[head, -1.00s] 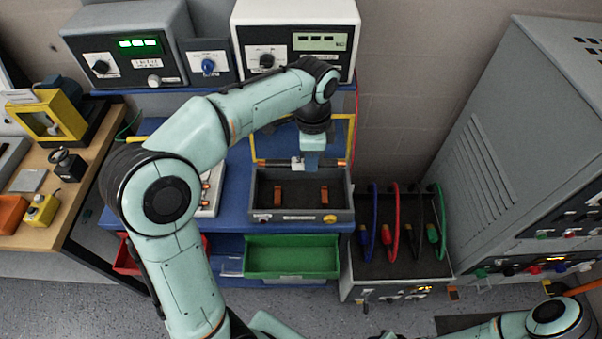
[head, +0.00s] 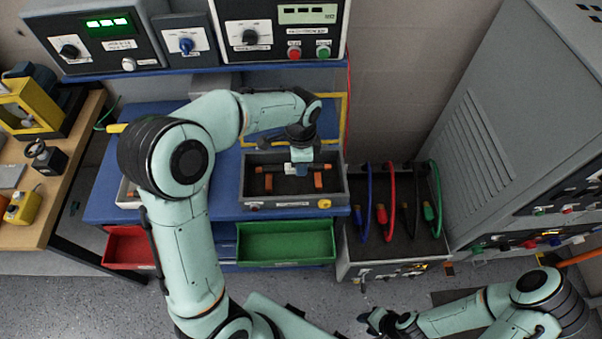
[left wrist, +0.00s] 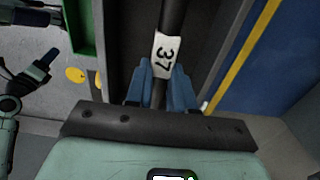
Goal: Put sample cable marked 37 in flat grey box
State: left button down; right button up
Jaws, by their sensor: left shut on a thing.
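The sample cable (left wrist: 172,20) is a dark rod with a white tag reading 37 in the left wrist view. My left gripper (left wrist: 163,85) is shut on it, with blue fingers on both sides just by the tag. In the head view the left gripper (head: 300,170) points down into the flat grey box (head: 345,190). The cable (head: 268,170) lies across the box's inside, its orange-brown ends near the orange supports; whether it touches them I cannot tell. My right gripper (head: 375,318) is at the bottom, away from the box; its fingers are unclear.
The box stands on a blue bench (head: 105,200) above a green bin (head: 285,243) and a red bin (head: 128,248). Blue, red, black and green cables stand in a grey holder (head: 395,240) to the right. Instruments line the shelf behind.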

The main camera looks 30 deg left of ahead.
aim_at(301, 181)
pick_arm(q)
jog(key=shift+f, duration=2.55)
jog(key=shift+f, duration=0.2)
jog(key=c, duration=1)
grip_release()
jog(key=shift+r, duration=0.15)
